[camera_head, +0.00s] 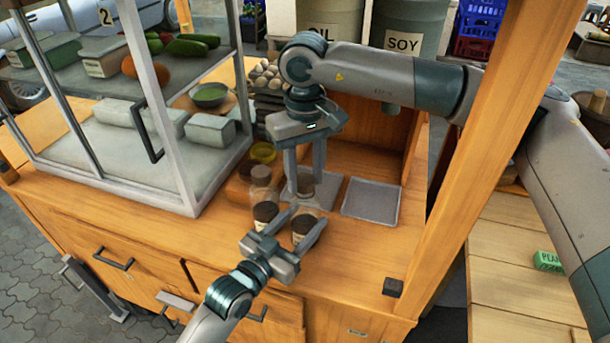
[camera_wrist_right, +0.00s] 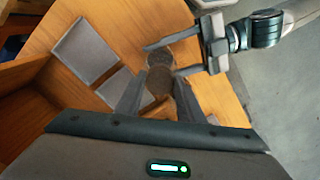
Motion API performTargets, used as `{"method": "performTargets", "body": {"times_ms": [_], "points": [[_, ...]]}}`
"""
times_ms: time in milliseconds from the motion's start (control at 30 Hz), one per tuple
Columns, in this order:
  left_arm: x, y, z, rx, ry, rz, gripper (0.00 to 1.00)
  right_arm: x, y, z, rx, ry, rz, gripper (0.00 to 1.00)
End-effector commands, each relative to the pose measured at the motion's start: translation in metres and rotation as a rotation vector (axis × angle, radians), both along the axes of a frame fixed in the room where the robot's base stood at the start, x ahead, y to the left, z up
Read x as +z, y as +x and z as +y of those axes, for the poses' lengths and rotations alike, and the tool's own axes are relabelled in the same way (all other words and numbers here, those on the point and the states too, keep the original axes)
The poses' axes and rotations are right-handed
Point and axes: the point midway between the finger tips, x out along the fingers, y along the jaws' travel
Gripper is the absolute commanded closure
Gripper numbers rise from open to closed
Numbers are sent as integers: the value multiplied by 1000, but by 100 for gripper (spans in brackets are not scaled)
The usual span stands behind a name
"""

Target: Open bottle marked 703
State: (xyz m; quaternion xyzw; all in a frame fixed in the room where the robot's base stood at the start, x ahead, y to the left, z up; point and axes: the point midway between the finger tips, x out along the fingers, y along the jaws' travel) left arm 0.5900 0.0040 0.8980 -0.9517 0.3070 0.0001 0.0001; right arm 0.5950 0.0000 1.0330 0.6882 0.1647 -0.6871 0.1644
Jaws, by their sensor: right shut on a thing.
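In the right wrist view, a round brown lid (camera_wrist_right: 158,82) sits between my right fingers (camera_wrist_right: 157,98). I cannot read 703 on any label.
A grey square tray (camera_head: 371,200) lies right of the bottles. A glass display case (camera_head: 185,170) stands close on the left. A wooden post (camera_head: 470,140) rises on the right. The counter's front right is mostly clear, with a small dark block (camera_head: 393,287).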

Motion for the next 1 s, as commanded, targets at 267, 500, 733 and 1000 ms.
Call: {"method": "performTargets", "body": {"times_ms": [267, 500, 733, 1000], "points": [[0, 0, 0, 0, 0, 0, 100, 8, 0, 0, 0, 0, -1, 92], [0, 0, 0, 0, 0, 0, 100, 15, 0, 0, 0, -1, 0, 92], [0, 0, 0, 0, 0, 0, 100, 17, 0, 0, 0, -1, 0, 92], [0, 0, 0, 0, 0, 0, 100, 18, 0, 0, 0, -1, 0, 92]]}}
